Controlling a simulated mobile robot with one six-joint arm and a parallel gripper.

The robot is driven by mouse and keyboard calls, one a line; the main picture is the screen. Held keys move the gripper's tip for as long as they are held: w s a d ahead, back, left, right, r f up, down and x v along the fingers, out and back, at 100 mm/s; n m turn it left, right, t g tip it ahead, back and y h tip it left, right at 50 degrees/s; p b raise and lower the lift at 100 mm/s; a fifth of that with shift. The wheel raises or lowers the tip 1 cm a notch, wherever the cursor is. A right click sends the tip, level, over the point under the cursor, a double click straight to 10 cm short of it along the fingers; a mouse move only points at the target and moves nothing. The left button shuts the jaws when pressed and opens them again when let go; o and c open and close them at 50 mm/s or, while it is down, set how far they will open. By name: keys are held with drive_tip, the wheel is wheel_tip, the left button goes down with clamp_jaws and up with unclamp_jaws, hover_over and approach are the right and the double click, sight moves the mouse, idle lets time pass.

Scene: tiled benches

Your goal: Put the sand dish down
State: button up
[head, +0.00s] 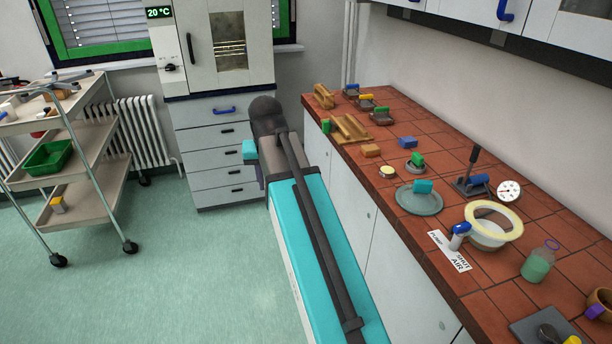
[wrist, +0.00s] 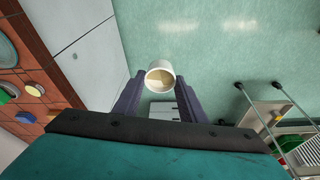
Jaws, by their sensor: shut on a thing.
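In the wrist view, my gripper (wrist: 158,88) is shut on the sand dish (wrist: 160,68), a small white round dish with pale tan sand inside. The dish sits between the two dark fingertips, with its open mouth towards the camera. Green floor shows behind it, and it appears clear of the bench. In the head view, my arm hides the dish and the fingertips.
The red tiled bench (head: 444,207) runs along the right, with a teal plate (head: 420,201), a small pale-topped pot (head: 387,172), a yellow-rimmed basin (head: 493,217) and several coloured blocks. A trolley (head: 87,196) stands left; a drawer cabinet (head: 221,156) stands behind.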

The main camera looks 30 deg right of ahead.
drive_tip(key=a+n+y, duration=0.1)
drive_tip(key=a+n, duration=0.4)
drive_tip(key=a, duration=1)
drive_tip(key=shift+w, duration=0.2)
drive_tip(key=shift+a+f, duration=0.1)
